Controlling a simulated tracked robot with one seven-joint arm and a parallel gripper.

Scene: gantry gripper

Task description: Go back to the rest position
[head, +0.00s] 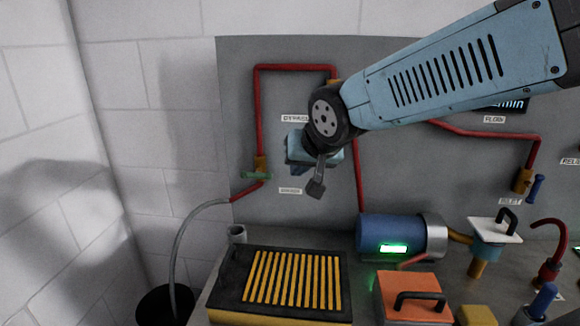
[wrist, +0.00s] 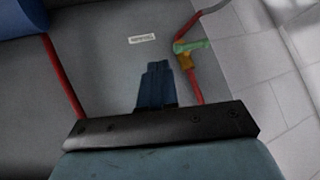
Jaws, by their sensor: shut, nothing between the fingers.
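My gripper (head: 316,189) hangs below the dark wrist joint at the end of my blue arm in the head view, in front of the grey panel. In the wrist view, my gripper (wrist: 157,72) shows as dark blue fingers close together, with nothing between them. It appears apart from the pipes and the green-handled valve (head: 256,175). That valve also shows in the wrist view (wrist: 190,46), to the right of the fingers. My arm hides part of the upper panel.
The grey panel (head: 240,80) carries red pipes. Below stand a black tray with yellow slats (head: 245,259), a blue motor (head: 385,232) with a green display, an orange block (head: 412,284) with a black handle, and a white-topped fitting (head: 490,229). A black bucket (head: 160,305) stands at lower left.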

